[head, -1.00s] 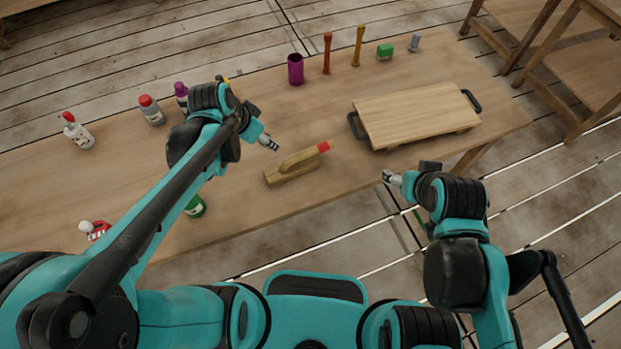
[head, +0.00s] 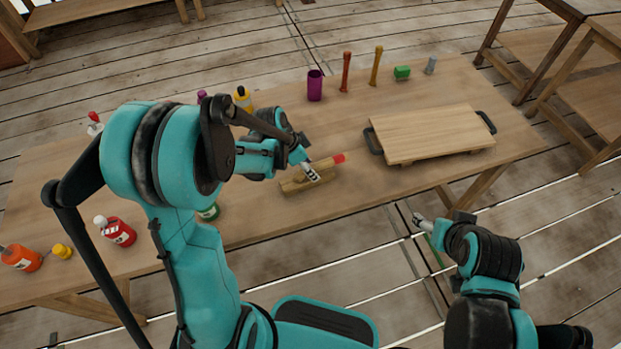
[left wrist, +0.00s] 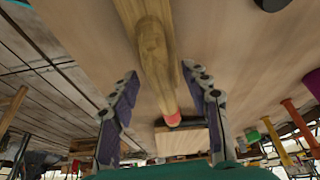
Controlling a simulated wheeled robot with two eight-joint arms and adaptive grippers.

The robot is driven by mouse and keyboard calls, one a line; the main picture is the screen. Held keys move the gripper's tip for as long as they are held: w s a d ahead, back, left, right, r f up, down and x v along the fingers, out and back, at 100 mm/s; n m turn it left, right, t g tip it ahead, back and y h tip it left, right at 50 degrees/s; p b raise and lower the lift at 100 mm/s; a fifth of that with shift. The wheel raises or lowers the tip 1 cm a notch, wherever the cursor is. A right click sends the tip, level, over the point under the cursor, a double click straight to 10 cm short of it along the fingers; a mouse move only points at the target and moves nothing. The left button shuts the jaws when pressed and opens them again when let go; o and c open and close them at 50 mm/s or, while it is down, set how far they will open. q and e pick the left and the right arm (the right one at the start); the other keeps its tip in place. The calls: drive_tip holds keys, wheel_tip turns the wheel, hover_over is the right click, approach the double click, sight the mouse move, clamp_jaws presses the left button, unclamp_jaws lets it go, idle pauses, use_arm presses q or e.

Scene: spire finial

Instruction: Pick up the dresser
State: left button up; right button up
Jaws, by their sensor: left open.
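The dresser (head: 324,164) is a pale wooden tool with a red end, lying near the front edge of the table. Its lower wooden part (head: 289,187) shows to the left of my gripper. My left gripper (head: 313,172) is open and sits right over the dresser, covering its middle in the head view. In the left wrist view the dresser (left wrist: 152,52) runs between the two spread fingers of my left gripper (left wrist: 160,72), its red end nearer the palm. I cannot tell whether the fingers touch it. My right gripper (head: 422,221) is off the table's front edge, too small to read.
A wooden board with black handles (head: 430,135) lies to the right on the table (head: 370,205). A purple cup (head: 315,86), two upright handled tools, a green block (head: 402,72) and a grey piece stand at the back. Several bottles, including a red one (head: 117,231), stand left.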

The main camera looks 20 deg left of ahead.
use_arm(q)
drive_tip(key=shift+w+d+f, duration=0.2)
drive_tip(key=shift+d+f, duration=0.05)
drive_tip(key=shift+f, duration=0.3)
drive_tip(key=shift+r, duration=0.1)
clamp_jaws()
